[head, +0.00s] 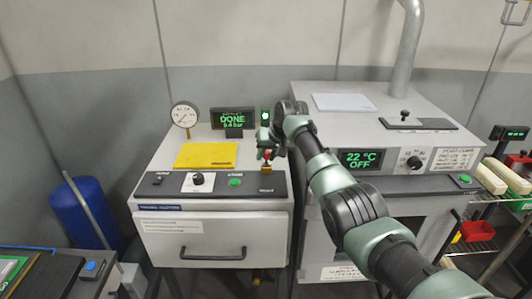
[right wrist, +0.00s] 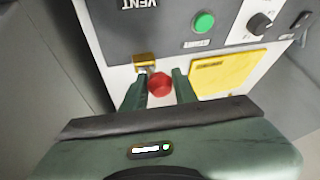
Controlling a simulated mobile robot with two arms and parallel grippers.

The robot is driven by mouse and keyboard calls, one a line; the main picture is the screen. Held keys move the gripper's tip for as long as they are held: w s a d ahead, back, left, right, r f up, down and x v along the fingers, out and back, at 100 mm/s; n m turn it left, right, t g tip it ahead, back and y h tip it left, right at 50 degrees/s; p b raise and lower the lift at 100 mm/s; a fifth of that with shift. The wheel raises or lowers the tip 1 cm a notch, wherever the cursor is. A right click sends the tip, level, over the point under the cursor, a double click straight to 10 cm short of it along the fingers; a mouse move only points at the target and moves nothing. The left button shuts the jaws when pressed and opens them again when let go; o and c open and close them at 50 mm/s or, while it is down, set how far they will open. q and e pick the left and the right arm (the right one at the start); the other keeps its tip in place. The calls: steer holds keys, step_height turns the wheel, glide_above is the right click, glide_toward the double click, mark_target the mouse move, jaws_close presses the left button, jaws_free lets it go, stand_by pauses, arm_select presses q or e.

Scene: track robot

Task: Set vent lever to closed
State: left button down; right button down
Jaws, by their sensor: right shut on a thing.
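The vent lever shows as a red knob (right wrist: 160,84) beside a brass block (right wrist: 145,61) in the right wrist view, below the upside-down "VENT" label on the dark panel strip. In the head view the lever's red knob (head: 267,155) is at the right end of the left machine's front panel. My right gripper (right wrist: 160,79) is shut on the red knob, with one green finger on each side. In the head view the gripper (head: 266,147) partly covers the lever. The lever's exact tilt cannot be told. My left gripper is not in view.
The left machine has a green button (head: 235,182), a black dial (head: 198,179), a yellow sheet (head: 206,156), a gauge (head: 184,116) and a display (head: 232,119) reading "DONE". The oven-like machine with a "22 °C OFF" display (head: 361,160) stands under my right arm.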

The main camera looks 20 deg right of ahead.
steer(key=shift+r, duration=0.1)
steer(key=c, duration=1.4)
jaws_free()
steer(key=o, duration=0.3)
steer(key=shift+w, duration=0.15)
steer(key=b+v, duration=0.3)
steer(key=v, duration=0.4)
steer(key=shift+s+r, duration=0.2)
steer(key=shift+s, duration=0.05)
